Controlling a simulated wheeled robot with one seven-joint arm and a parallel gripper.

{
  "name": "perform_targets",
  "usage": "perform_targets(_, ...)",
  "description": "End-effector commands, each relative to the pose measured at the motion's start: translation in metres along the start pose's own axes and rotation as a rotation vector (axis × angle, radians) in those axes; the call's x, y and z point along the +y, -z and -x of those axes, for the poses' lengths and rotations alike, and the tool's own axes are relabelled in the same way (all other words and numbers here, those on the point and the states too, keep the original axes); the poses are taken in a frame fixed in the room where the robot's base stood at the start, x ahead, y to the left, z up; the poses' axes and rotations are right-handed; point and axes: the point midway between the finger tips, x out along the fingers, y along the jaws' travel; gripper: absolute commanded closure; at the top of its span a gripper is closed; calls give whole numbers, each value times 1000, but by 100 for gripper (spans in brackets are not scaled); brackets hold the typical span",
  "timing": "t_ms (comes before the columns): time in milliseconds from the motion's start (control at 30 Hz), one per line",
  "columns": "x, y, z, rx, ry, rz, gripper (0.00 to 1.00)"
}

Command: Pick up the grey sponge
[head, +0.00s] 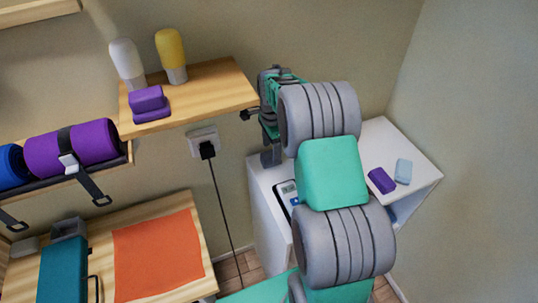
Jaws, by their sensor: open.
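A small grey block (24,247) lies at the far left on the wooden table, next to a grey box; it looks like the grey sponge, though it is small in view. A pale blue-grey block (403,171) lies on the white cabinet at right, beside a purple block (381,180). I cannot tell for sure which is the sponge. My gripper (270,158) is open, near the right end of the upper shelf and above the cabinet's back left part, apart from both blocks. My arm partly hides it.
The wooden shelf (215,88) holds a white bottle, a yellow bottle (171,52) and purple blocks. A lower shelf holds purple and blue rolls. The wooden table (150,207) bears an orange mat (160,255) and a teal item. The white cabinet (372,135) also holds a device. A cable hangs from a socket.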

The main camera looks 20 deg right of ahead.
Motion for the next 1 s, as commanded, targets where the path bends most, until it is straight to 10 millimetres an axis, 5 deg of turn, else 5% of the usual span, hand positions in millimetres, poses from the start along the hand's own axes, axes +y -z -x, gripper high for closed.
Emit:
perform_targets(233,-3,-1,-39,0,-1,1,31)
perform_targets(500,-4,-2,-46,0,1,4,32)
perform_targets(1000,-4,-2,-45,0,1,4,73)
